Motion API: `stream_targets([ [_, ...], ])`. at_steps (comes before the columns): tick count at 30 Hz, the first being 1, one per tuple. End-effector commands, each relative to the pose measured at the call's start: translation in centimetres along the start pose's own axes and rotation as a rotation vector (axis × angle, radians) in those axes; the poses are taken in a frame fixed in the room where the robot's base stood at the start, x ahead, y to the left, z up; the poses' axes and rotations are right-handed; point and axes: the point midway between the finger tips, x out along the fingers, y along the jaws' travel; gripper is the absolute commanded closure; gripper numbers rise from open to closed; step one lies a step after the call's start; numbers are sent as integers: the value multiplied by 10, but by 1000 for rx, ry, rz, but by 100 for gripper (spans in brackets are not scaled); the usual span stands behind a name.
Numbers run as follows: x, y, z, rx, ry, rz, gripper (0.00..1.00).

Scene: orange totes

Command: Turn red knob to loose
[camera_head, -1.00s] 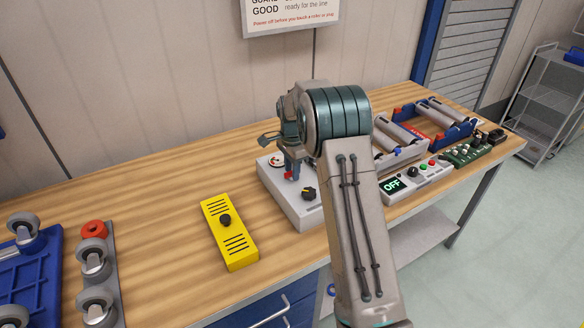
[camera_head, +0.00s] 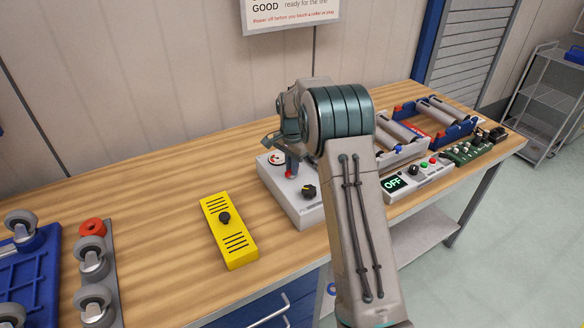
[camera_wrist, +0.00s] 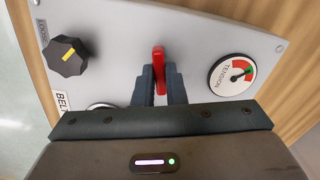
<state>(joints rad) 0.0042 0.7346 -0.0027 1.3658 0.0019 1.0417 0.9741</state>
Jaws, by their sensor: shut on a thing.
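The red knob (camera_wrist: 159,68) stands up as a narrow bar on a light grey panel box (camera_head: 305,208). My gripper (camera_wrist: 160,85) is shut on it, with one dark finger on each side. In the head view, the red knob (camera_head: 289,174) shows just under my fingers (camera_head: 290,163). A round gauge marked TENSION (camera_wrist: 232,74) sits to the right of the knob in the wrist view. Its face has red and green parts. A label at the panel's left edge appears to read LOOSE (camera_wrist: 43,33). My gripper's body hides the panel's near part.
A black knob with a yellow mark (camera_wrist: 68,56) is on the same panel, left of my gripper; a BELT label (camera_wrist: 62,102) is below it. A yellow box (camera_head: 230,240) stands left on the bench. A control box reading OFF (camera_head: 408,183) stands right.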

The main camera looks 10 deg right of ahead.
Motion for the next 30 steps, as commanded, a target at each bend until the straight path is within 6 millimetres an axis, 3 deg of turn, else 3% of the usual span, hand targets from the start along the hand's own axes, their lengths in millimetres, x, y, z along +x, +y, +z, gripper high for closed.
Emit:
stream_targets([
  [30,-1,0,-1,-957,1,-1,100],
])
